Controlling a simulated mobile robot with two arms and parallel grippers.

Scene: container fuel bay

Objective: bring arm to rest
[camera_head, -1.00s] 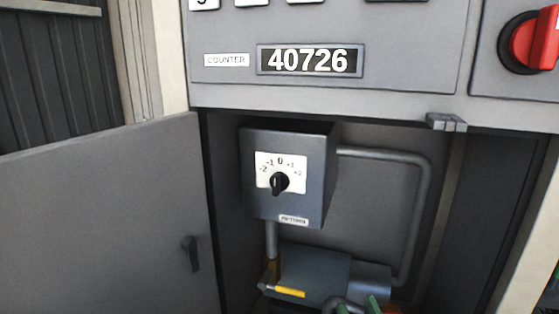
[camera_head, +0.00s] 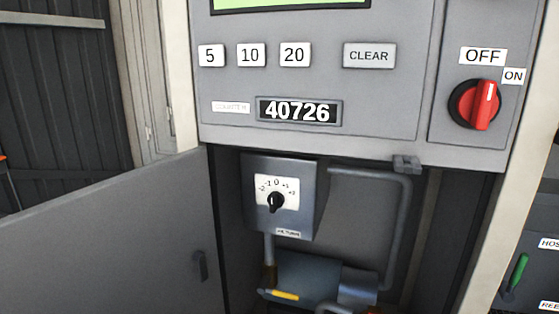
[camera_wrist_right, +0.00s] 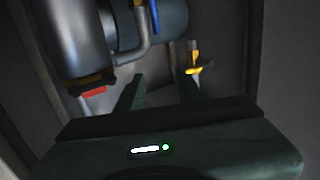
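My right gripper (camera_wrist_right: 160,88) shows in the right wrist view with its two dark green fingers apart. I see nothing held between them. Beyond the fingers are a valve with a yellow handle (camera_wrist_right: 195,69), a bent pipe (camera_wrist_right: 143,45) and a large grey cylinder (camera_wrist_right: 72,35) with a red mark near its lower end. A blue handle (camera_wrist_right: 154,10) shows at the top. Neither gripper can be made out in the head view, and my left gripper is in no view.
The open cabinet door (camera_head: 105,235) spans the lower left. The cabinet holds an adjuster box (camera_head: 308,195) with its dial at about 0, a pipe (camera_head: 403,235) and a blue-grey unit (camera_head: 310,278). Above are a counter (camera_head: 298,111) reading 40726 and a red switch (camera_head: 483,104).

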